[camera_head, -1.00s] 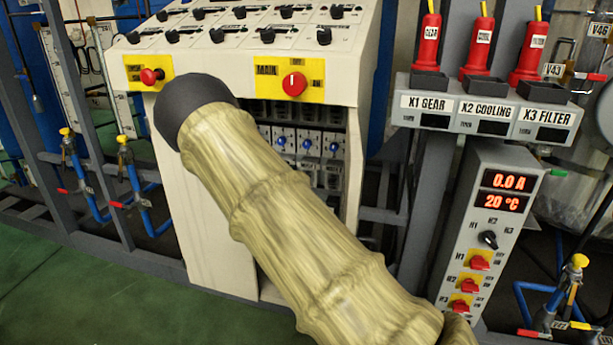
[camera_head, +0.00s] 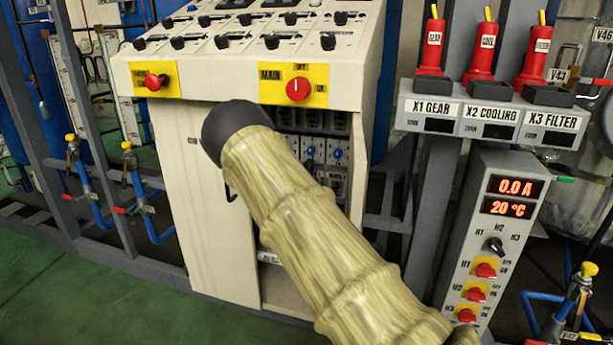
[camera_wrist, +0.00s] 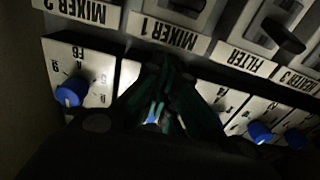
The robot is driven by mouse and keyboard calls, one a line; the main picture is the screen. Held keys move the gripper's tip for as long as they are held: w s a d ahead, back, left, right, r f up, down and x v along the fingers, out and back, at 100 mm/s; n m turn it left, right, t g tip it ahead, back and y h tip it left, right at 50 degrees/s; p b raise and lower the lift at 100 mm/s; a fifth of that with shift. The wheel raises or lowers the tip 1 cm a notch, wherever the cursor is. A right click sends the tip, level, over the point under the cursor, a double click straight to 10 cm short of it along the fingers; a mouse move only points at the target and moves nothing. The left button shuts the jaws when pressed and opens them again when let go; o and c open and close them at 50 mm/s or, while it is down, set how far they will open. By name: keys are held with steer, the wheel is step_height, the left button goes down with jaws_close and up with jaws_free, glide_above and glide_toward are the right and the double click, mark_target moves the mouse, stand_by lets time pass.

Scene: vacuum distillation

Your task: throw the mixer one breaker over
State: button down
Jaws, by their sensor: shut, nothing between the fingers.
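In the wrist view the MIXER 1 label (camera_wrist: 168,32) appears upside down. The breaker above it (camera_wrist: 187,8), with a dark lever, is cut by the top edge, so its lever position is hard to tell. My gripper (camera_wrist: 168,68) is shut and empty, its dark green fingers in front of the row just below that label. Whether the tips touch anything is unclear. In the head view my arm reaches into the cabinet (camera_head: 215,210) below the sloped panel; its dark end hides the gripper and part of the breaker rows.
Beside it are the MIXER 2 label (camera_wrist: 83,10), the FILTER label (camera_wrist: 246,60) and a FILTER breaker lever (camera_wrist: 283,36). Blue knobs (camera_wrist: 70,92) stick out below. The panel's lower edge overhangs the opening, with a red MAIN switch (camera_head: 298,88) on it.

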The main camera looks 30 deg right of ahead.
steer(key=shift+s+a+f, duration=0.15)
steer(key=shift+a+f, duration=0.05)
steer(key=shift+f, duration=0.45)
steer(key=shift+s+a+f, duration=0.15)
steer(key=shift+a+f, duration=0.05)
steer(key=shift+f, duration=0.4)
steer(key=shift+s+a+f, duration=0.15)
steer(key=shift+a+f, duration=0.05)
steer(key=shift+f, duration=0.45)
